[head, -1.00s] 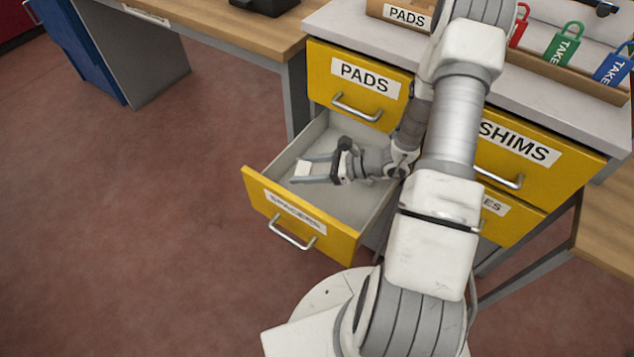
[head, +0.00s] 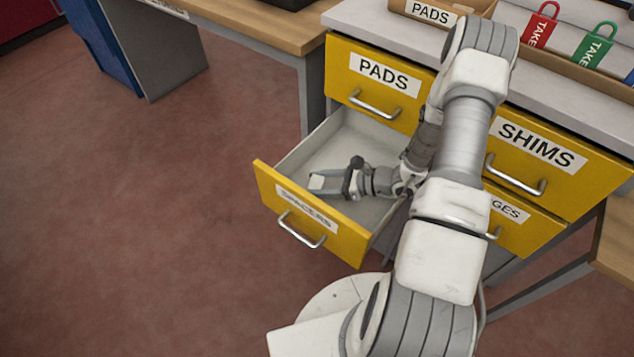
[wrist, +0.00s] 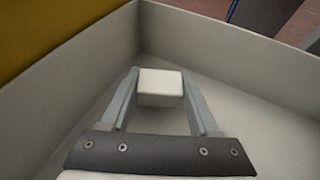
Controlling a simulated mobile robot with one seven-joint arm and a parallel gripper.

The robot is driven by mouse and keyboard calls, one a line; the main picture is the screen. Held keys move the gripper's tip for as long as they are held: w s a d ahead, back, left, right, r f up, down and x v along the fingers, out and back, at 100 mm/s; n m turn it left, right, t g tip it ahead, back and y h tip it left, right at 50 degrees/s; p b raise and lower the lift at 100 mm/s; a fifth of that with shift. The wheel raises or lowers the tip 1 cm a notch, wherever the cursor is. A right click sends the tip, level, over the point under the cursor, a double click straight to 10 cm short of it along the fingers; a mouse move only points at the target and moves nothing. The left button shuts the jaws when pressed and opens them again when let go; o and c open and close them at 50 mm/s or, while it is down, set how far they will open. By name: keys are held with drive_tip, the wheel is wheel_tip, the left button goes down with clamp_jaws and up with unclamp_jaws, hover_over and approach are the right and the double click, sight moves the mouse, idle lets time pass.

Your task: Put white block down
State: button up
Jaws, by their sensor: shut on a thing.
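The white block (head: 317,182) is between the fingertips of my gripper (head: 326,181), inside the open drawer labelled SPACERS (head: 345,232). In the wrist view the block (wrist: 160,88) sits between both fingers of my gripper (wrist: 160,92), which is shut on it. The pale drawer floor (wrist: 225,125) is below, and the drawer walls stand around the block. I cannot tell whether the block touches the floor.
The PADS drawer (head: 378,80) is shut above the open drawer, and the SHIMS drawer (head: 536,150) is shut to the right. A tray of coloured padlock tags (head: 541,26) is on the cabinet top. The floor at left is clear.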

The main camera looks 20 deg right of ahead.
drive_tip(key=shift+f, duration=0.35)
drive_tip(key=o, duration=1.4)
drive_tip(key=shift+c, duration=0.2)
